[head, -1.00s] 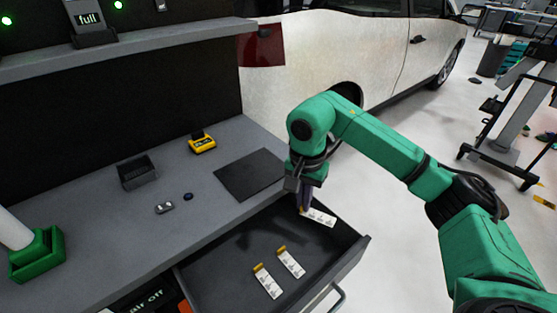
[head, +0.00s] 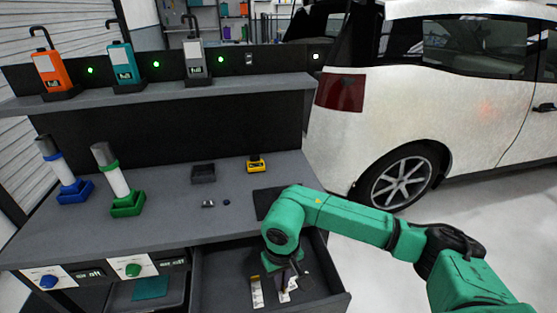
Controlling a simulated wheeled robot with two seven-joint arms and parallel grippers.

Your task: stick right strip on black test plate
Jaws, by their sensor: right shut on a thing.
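The black test plate (head: 263,203) lies flat on the grey bench top near its right edge; my right arm hides part of it. My right gripper (head: 286,280) points down over the open drawer, at the front of the plate. It is shut on a small white strip (head: 293,284), which is mostly hidden by the gripper. Another white strip (head: 257,293) with a yellow end lies on the drawer floor left of the gripper. A further strip (head: 283,296) shows just below the gripper, partly covered. My left gripper is not in view.
The open drawer (head: 210,275) juts from the bench front. On the bench stand a dark tray (head: 203,173), a yellow device (head: 256,165), and blue and green holders (head: 127,203) with white cylinders. A white car (head: 380,110) stands behind, right.

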